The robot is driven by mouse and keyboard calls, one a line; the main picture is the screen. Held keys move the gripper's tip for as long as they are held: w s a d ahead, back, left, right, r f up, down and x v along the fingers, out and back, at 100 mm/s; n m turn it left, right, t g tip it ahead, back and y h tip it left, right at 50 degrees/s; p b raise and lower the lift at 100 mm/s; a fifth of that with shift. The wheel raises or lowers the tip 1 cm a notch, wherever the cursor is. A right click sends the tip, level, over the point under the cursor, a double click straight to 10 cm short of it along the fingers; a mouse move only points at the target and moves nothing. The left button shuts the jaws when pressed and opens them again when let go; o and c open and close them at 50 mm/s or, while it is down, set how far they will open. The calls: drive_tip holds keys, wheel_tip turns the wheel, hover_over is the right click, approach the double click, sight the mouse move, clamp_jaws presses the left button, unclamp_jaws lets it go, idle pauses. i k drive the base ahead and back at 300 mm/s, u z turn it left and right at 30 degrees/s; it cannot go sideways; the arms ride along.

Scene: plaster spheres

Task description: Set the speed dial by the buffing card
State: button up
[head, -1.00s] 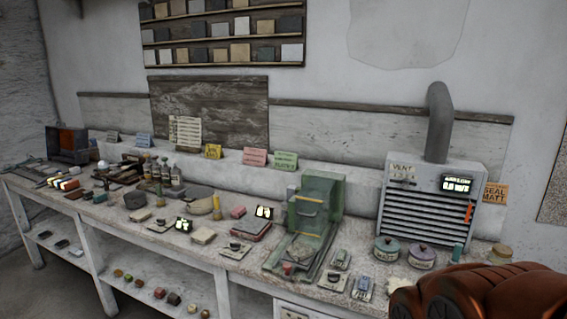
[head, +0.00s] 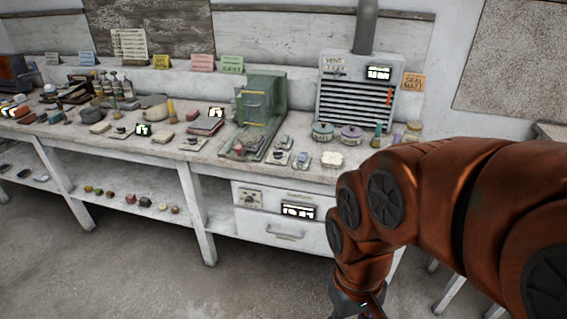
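Several cards stand along the ledge: yellow (head: 161,62), pink (head: 202,63), green (head: 232,65) and blue (head: 87,59). An orange card reading SEAL MATT (head: 413,82) is on the wall right of the vent. Which one is the buffing card I cannot read. Small plates with dark knobs sit on the bench, one at the left (head: 120,132) and one nearer the green machine (head: 193,143). Which is the speed dial I cannot tell. My gripper (head: 362,308) hangs low at the bottom edge, in front of the bench, mostly cut off and apart from everything; its fingers are unclear.
The green machine (head: 262,100) stands mid-bench. The grey vent box (head: 350,105) is behind two lidded pots (head: 323,132). Under the bench are a control panel (head: 250,197), a lit display (head: 298,211) and a drawer (head: 283,233). Open floor (head: 130,260) lies in front.

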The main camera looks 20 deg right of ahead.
sight(278, 155)
drive_tip(key=z, duration=0.05)
drive_tip(key=k, duration=0.55)
drive_tip(key=u, duration=1.1)
drive_tip(key=i, duration=1.4)
drive_tip(key=z, duration=0.75)
drive_tip(key=i, duration=0.55)
drive_tip(key=z, duration=0.55)
